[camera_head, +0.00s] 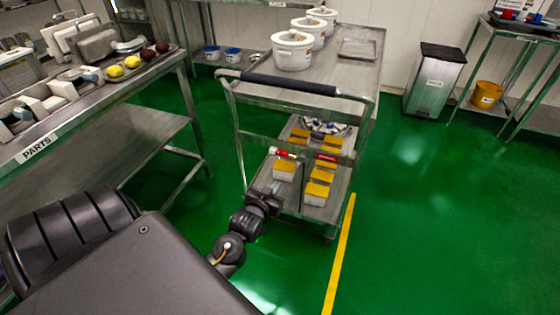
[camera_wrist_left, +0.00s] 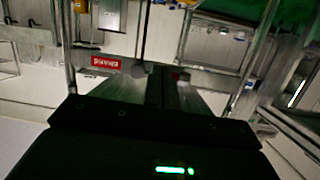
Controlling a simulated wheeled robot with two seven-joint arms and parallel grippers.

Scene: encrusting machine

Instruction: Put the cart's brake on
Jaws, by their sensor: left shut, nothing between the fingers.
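The steel cart (camera_head: 243,135) stands in the middle of the head view, with a dark push handle (camera_head: 290,85) on its near end. On its lower near crossbar are a small red part with a pale end (camera_head: 284,154), which looks like the brake lever, and a red label (camera_head: 327,157). The label also shows in the left wrist view (camera_wrist_left: 106,62), left of the fingers. My left gripper (camera_head: 272,189) is shut and empty, low in front of the cart's near end. In the wrist view its fingers (camera_wrist_left: 158,88) point at the crossbar, partly hiding the red part; contact cannot be told. My right gripper is out of view.
White lidded tubs (camera_head: 292,50) stand on the cart's top, and yellow-topped boxes (camera_head: 317,190) on its lower shelf. A steel parts table (camera_head: 100,100) is at left. A grey bin (camera_head: 433,82) stands behind at right. Green floor right of the yellow line (camera_head: 340,255) is clear.

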